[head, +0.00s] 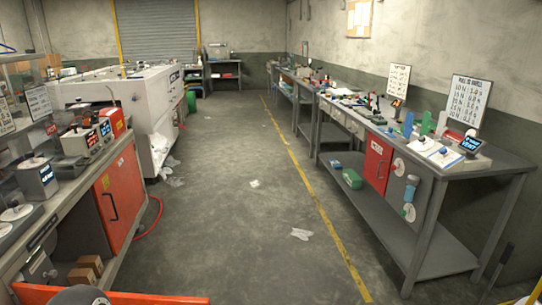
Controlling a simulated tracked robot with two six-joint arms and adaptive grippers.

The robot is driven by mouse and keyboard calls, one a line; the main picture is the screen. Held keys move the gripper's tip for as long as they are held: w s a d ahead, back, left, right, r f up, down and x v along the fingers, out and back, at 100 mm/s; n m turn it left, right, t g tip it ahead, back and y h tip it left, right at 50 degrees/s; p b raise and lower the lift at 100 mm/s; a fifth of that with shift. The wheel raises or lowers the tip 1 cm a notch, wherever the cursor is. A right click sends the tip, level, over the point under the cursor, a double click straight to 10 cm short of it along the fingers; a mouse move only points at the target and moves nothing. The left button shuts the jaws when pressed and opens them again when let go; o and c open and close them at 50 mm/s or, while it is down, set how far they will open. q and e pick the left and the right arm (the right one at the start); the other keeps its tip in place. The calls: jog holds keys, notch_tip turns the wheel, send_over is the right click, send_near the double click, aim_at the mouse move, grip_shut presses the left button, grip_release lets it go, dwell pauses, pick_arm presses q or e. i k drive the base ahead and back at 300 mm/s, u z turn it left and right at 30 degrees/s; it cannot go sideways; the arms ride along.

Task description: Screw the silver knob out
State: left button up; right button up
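I cannot pick out a silver knob for certain at this distance. Small round pale discs sit on the grey front panel (402,190) of the right-hand workbench (470,172), beside a red cabinet door (376,162). They are too small to tell whether one is a knob. Neither of my grippers shows in the head view.
An open concrete aisle (235,200) with a yellow line (305,175) runs between the benches. Left stand a bench with instruments and an orange-red cabinet (118,195), and a large white machine (150,95). A red hose (155,215) and scraps (300,234) lie on the floor.

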aim_at(53, 273)
jog(key=z, duration=1.35)
jog(key=i, duration=0.15)
jog(key=u, duration=3.4)
jog(key=k, duration=1.1)
jog(key=z, duration=0.1)
jog(key=i, duration=1)
